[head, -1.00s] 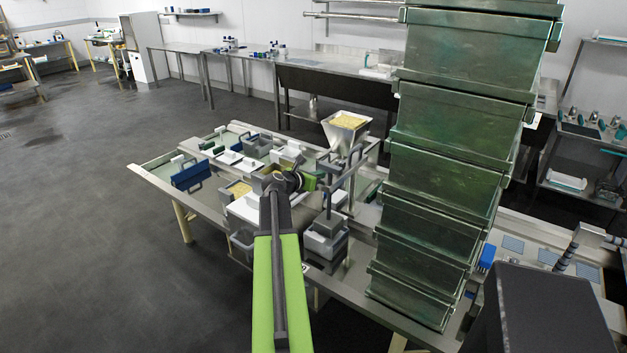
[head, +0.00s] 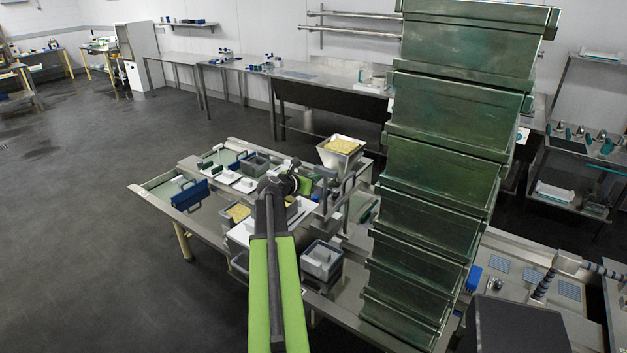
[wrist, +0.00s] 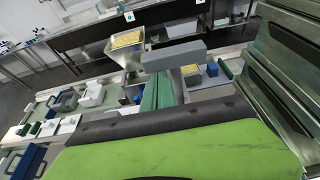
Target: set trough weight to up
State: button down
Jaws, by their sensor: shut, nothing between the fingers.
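The press frame with its upright post and handle (head: 327,183) stands in the middle of the bench, just right of my wrist in the head view. A grey trough (head: 322,262) with a block in it sits below the frame. Whether the weight is up or down I cannot tell. My gripper (head: 304,186) is beside the frame, at the far end of my green arm; it is shut and empty, and its fingers are mostly hidden. In the wrist view a grey bent bar (wrist: 174,55) crosses close ahead, beyond my green arm link.
A tall stack of green bins (head: 440,170) stands close on the right. A steel hopper (head: 341,152) with yellow curds is behind the press. Grey tubs, white boards and a blue tray (head: 190,195) crowd the bench's left part. The floor at left is clear.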

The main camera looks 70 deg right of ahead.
notch_tip(320, 180, up, 2)
jog(key=shift+w+d+r, duration=0.1)
jog(key=shift+d+f, duration=0.1)
jog(key=shift+f, duration=0.2)
